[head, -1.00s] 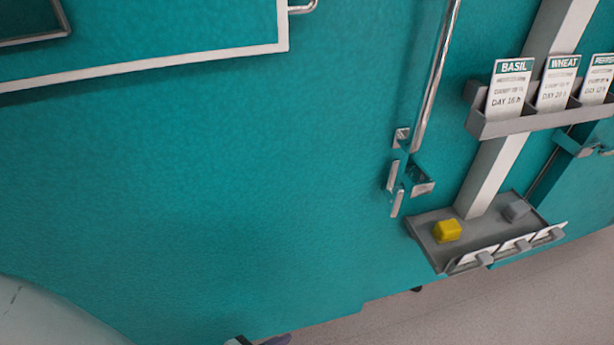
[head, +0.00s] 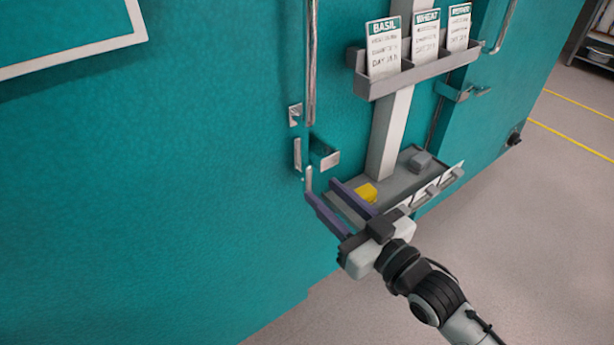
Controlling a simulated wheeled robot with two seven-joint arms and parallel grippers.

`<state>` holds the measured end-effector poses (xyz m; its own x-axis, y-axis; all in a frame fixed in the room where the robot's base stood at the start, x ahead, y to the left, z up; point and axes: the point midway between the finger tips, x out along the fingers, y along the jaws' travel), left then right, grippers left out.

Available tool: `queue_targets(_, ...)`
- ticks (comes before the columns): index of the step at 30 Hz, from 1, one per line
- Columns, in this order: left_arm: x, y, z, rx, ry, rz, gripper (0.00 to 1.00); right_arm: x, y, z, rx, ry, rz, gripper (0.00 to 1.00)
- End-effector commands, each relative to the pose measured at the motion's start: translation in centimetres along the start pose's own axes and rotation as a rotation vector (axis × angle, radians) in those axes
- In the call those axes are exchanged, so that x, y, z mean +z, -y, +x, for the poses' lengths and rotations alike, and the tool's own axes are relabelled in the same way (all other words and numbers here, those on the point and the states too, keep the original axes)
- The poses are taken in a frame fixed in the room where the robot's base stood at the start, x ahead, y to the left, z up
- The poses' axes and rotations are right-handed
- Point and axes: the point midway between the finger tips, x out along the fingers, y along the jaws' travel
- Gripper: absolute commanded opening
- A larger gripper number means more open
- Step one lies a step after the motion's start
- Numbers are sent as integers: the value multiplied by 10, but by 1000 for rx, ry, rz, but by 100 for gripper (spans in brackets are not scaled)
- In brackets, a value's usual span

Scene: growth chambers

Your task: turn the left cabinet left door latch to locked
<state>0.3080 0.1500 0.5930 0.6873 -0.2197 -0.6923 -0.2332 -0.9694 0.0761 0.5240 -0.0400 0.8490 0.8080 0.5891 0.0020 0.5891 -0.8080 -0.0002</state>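The left cabinet's teal door (head: 170,190) fills the left of the head view. Its latch (head: 298,154) is a small metal piece with upright silver bars near the door's right edge, below the long vertical handle (head: 311,65). A squarish metal catch (head: 326,156) sticks out just right of it. My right gripper (head: 319,188) comes in from the lower right. Its two long bluish fingers are spread with nothing seen between them. The fingertips are just below the latch, close to its lower bar; whether they touch cannot be told. My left gripper is out of view.
A grey tray (head: 349,211) with a yellow block (head: 366,193) and a grey block (head: 420,161) lies close to the fingers on the right. A card rack (head: 425,70) hangs above it. Open floor (head: 520,250) lies to the right.

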Motion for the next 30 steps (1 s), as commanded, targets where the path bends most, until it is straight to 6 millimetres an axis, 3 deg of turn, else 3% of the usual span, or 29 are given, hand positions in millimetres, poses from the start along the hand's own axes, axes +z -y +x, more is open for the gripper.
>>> queue_targets(3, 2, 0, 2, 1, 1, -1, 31, -1, 0, 25, 0, -3, 0, 35)
queue_targets(10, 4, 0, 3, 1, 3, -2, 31, 1, 0, 59, 1, 1, 0, 35)
queue_targets(15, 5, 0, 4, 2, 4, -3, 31, 1, 0, 69, 1, 2, 0, 35)
queue_targets(23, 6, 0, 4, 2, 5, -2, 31, 1, 0, 70, 1, 2, 0, 35)
queue_targets(30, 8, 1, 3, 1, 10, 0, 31, 1, 0, 70, 2, 2, -1, 0)
